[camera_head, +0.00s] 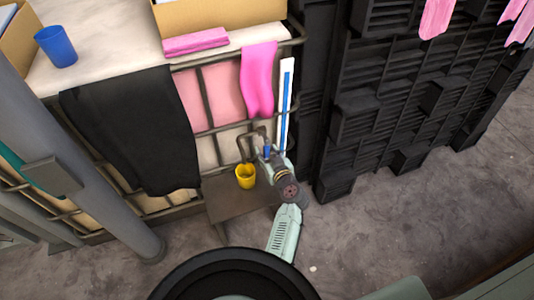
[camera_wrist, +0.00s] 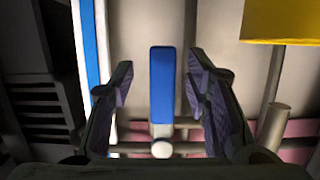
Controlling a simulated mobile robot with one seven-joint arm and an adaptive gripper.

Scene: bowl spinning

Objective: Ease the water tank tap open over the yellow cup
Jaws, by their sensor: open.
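The yellow cup (camera_head: 245,177) stands upright on a small brown table below the bent tap pipe (camera_head: 241,146). Part of the cup (camera_wrist: 280,20) also shows at the upper right of the wrist view. The tap's blue handle (camera_wrist: 162,85) sits between the two fingers of my gripper (camera_wrist: 160,72), with a gap on each side. My gripper (camera_head: 267,150) is open at the tap, just right of the cup; it partly hides the tap in the head view. The water tank (camera_head: 205,150) is pale, inside a metal cage.
The small brown table (camera_head: 240,207) stands against the tank. A black cloth (camera_head: 130,130) and a pink cloth (camera_head: 258,80) hang over the cage. A blue cup (camera_head: 56,46) stands on top. Dark crates (camera_head: 390,90) stand at right. The grey floor in front is mostly clear.

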